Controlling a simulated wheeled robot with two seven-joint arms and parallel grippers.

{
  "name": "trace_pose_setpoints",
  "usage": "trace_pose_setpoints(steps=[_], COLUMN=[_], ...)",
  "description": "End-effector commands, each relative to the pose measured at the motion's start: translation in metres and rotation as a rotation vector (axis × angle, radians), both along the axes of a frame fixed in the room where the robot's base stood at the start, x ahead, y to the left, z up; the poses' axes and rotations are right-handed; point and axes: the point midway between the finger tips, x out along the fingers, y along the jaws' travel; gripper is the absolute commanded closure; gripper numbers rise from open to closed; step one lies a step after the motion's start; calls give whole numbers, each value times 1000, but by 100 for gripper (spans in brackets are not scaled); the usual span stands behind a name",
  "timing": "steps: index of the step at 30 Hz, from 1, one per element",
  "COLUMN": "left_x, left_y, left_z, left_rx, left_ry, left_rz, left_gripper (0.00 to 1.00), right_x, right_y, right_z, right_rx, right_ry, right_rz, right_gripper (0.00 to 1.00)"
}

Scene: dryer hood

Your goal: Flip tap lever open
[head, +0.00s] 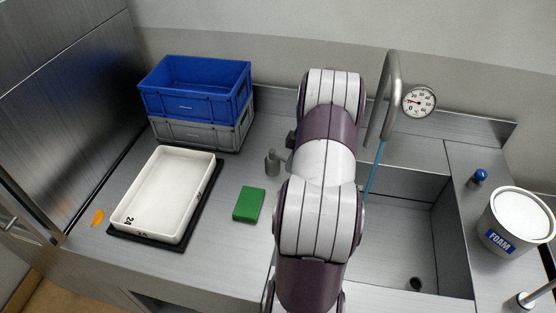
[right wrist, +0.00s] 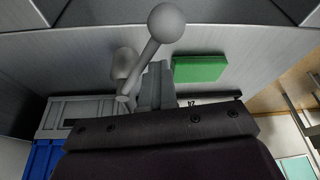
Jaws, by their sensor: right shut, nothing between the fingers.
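The tap lever (right wrist: 145,58) shows in the right wrist view as a grey rod with a round ball at its upper end. It leans up to the right from a small joint. A grey rounded post (right wrist: 125,62) stands behind it; a similar post (head: 272,162) shows left of my arm in the head view. My right gripper (right wrist: 156,82) is shut and empty, its fingers close beside the rod. I cannot tell if they touch it. In the head view my right arm hides most of the gripper and lever. My left gripper is not in view.
A tap spout (head: 388,85) with a thin blue strand below it stands over the sink (head: 405,235), beside a dial gauge (head: 419,101). A green block (head: 248,204), white tray (head: 153,208) and stacked blue crate (head: 180,105) are left. A foam tub (head: 510,245) is right.

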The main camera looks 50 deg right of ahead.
Motion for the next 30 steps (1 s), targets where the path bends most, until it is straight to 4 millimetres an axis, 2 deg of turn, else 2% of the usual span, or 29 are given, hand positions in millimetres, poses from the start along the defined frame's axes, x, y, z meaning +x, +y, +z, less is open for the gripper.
trace_pose_setpoints(steps=[1, 9, 21, 30], left_x=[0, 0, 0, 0], left_y=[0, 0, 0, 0], left_z=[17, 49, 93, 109], left_rx=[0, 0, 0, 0], left_ry=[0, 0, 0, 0], left_rz=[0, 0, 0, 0], left_gripper=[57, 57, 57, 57], right_x=[0, 0, 3, 6], right_y=[-3, -15, -34, -46], right_z=[9, 7, 6, 3], right_rx=[1, 1, -2, -4], right_ry=[1, 1, 0, -1], right_rz=[62, 353, 345, 343], right_gripper=[100, 100, 100, 100])
